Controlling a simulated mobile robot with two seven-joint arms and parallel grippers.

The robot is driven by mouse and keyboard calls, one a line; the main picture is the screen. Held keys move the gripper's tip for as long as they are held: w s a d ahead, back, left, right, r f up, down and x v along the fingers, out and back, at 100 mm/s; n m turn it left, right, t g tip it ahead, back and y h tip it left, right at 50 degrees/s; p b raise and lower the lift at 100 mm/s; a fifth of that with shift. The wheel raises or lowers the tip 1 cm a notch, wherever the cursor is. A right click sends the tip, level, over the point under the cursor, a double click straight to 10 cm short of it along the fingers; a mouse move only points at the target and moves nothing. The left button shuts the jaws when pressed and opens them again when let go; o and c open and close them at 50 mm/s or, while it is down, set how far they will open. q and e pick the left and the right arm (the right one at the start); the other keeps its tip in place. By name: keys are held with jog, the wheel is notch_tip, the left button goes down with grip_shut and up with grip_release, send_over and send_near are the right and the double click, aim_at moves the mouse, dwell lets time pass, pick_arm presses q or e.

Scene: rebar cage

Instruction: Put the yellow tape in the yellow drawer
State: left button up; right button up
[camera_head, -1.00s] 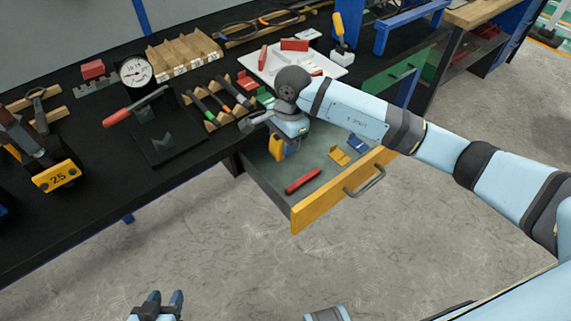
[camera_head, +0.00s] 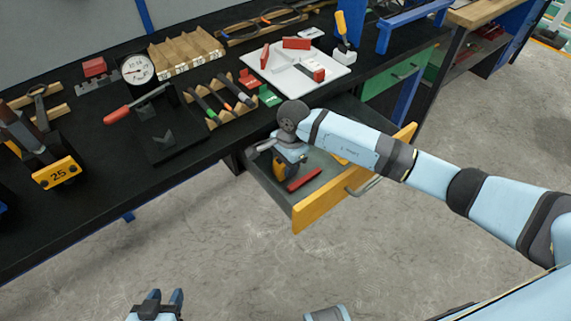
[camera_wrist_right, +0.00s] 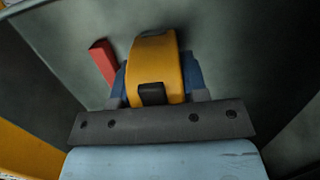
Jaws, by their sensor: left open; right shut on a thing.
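The yellow tape (camera_wrist_right: 153,65) is a yellow tape measure with a dark patch, held between the fingers of my right gripper (camera_wrist_right: 158,85). In the head view the tape (camera_head: 280,172) shows partly below my right gripper (camera_head: 284,160), inside the open drawer. The yellow drawer (camera_head: 312,210) is pulled out from the bench, with a yellow front, a metal handle and a dark floor. I cannot tell whether the tape touches the floor. My left gripper (camera_head: 163,302) is open and empty at the bottom of the head view, over the concrete floor.
A red bar (camera_head: 304,179) lies in the drawer beside the tape; it also shows in the wrist view (camera_wrist_right: 104,60). The black bench (camera_head: 60,225) holds a gauge (camera_head: 137,69), a white tray (camera_head: 300,68) and several tools.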

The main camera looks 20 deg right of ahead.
jog(key=o, duration=1.1)
jog(key=shift+f, duration=0.1)
jog(key=r, duration=0.4)
jog(key=d+r, duration=0.1)
jog(key=r, duration=0.3)
jog(key=r+p, duration=0.1)
jog(key=r, duration=0.3)
jog(key=shift+w+d+r, duration=0.1)
jog(key=shift+w+d, duration=0.2)
jog(key=shift+d, duration=0.1)
